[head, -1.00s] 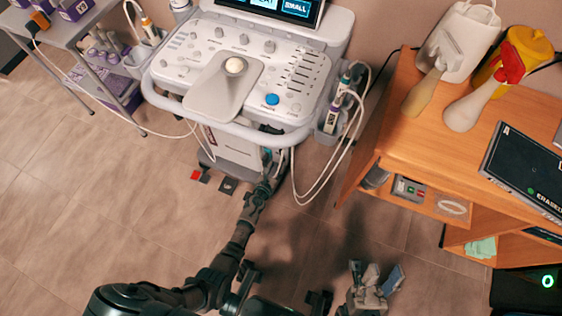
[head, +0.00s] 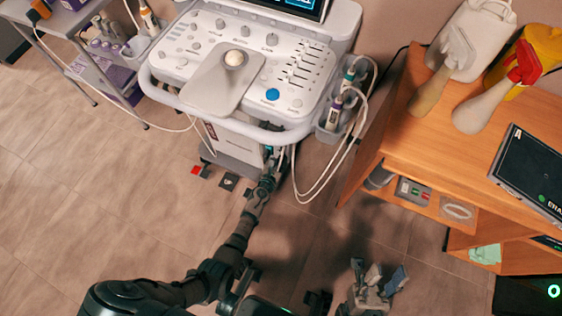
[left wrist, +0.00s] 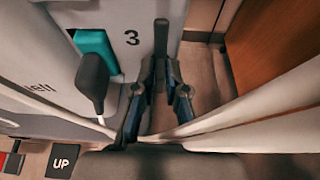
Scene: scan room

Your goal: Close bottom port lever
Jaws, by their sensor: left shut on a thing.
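The ultrasound cart's front (head: 235,142) stands ahead of me, and my left gripper (head: 268,170) reaches its lower right side. In the left wrist view, a dark lever (left wrist: 161,40) stands upright beside the number 3, to the right of a teal port (left wrist: 97,48). A dark plug (left wrist: 93,78) sits at that port, with a pale cable below it. My left gripper (left wrist: 160,98) is shut on the dark lever, its fingers on either side of it. The lever's lower end is hidden. My right gripper (head: 374,280) is open and empty above the floor, away from the cart.
White cables (head: 312,196) hang on the cart's right side and cross near my left gripper. Floor pedals (head: 228,182) lie left of it. A wooden desk (head: 420,140) stands to the right, and a metal trolley (head: 75,25) to the upper left. The floor at left is clear.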

